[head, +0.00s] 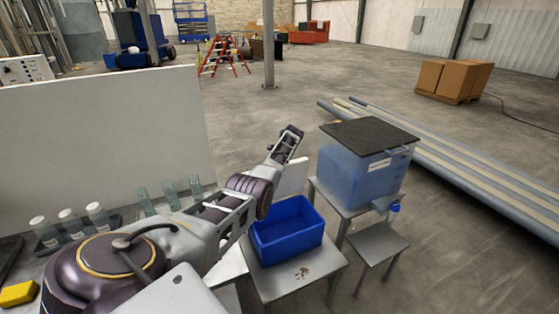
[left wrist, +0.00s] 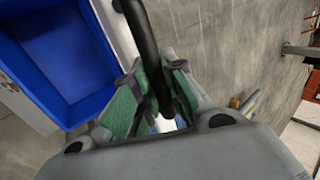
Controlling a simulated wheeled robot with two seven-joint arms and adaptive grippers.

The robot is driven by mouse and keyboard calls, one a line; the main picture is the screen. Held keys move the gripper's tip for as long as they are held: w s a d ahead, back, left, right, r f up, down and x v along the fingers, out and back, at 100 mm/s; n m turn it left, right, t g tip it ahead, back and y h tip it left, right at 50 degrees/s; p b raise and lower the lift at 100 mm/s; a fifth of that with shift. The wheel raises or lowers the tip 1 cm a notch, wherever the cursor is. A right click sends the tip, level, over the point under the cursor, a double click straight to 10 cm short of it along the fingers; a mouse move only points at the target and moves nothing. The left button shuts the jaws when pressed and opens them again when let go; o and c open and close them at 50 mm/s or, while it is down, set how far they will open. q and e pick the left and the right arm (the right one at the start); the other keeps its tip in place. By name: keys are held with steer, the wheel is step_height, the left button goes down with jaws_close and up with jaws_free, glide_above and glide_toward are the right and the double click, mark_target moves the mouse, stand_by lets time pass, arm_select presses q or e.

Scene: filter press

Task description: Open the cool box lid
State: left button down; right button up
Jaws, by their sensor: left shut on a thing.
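The cool box appears as an open blue box (head: 287,240) on a low grey stand, with its empty inside showing. It also shows at the upper left of the left wrist view (left wrist: 60,48). A white panel (head: 292,178), apparently its lid, stands raised at the far edge of the box. My left gripper (head: 287,142) is beyond the box, above the panel. In the left wrist view, its green-padded fingers (left wrist: 158,80) are shut on a curved black handle (left wrist: 140,30). My right gripper is not in view.
Bottles (head: 70,220) and glass tubes (head: 168,194) stand at left before a white panel (head: 110,130). Long pipes (head: 450,160) lie on the floor behind.

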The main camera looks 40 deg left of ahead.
arm_select(q)
steer(key=c, duration=1.5)
jaws_free()
steer(key=shift+r, duration=0.1)
steer(key=shift+o, duration=0.2)
steer(key=v, duration=1.2)
